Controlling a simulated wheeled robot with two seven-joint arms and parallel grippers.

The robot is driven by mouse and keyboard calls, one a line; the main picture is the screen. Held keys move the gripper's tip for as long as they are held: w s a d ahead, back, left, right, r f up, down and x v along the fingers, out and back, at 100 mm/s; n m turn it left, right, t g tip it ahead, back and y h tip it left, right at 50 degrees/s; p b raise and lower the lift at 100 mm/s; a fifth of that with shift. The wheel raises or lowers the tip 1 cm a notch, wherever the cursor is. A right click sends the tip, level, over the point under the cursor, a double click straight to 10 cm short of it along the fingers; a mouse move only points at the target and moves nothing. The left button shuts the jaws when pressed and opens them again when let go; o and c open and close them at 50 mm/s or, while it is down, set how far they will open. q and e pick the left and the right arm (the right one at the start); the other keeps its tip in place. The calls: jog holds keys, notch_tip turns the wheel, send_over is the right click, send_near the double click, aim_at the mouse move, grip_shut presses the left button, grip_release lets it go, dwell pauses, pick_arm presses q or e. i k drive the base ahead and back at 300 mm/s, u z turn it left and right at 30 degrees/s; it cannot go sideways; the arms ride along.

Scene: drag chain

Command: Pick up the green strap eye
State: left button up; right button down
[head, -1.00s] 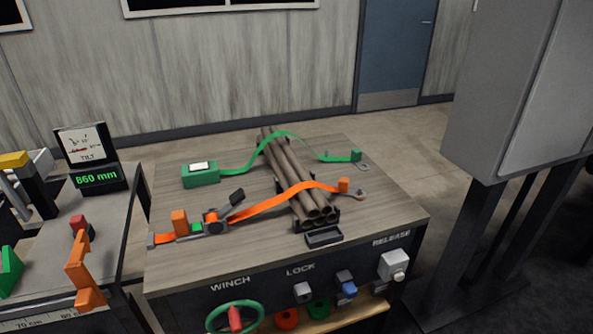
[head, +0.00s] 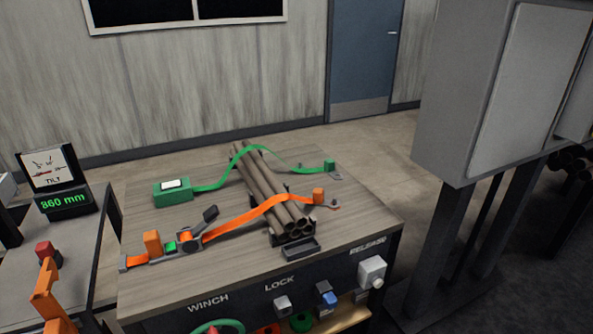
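The green strap eye (head: 329,166) is a small green block at the right end of the green strap (head: 215,183). It is at the far right of the wooden table top, beside a small grey plate (head: 336,178). The strap runs from a green box (head: 172,191) with a white top, at the left, and arches over a bundle of brown pipes (head: 272,192). An orange strap (head: 243,218) crosses the pipes nearer to me and ends in an orange block (head: 318,195). Neither of my grippers shows in the head view.
The table front carries winch, lock and release controls, with a white release button (head: 372,271). A side bench at the left holds a tilt display (head: 54,183) and an orange part (head: 48,298). A grey cabinet (head: 497,90) stands at the right. Bare floor lies behind the table.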

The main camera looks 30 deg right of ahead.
aim_at(329, 164)
jog(key=u, duration=3.25)
jog(key=k, duration=2)
jog(key=z, duration=0.8)
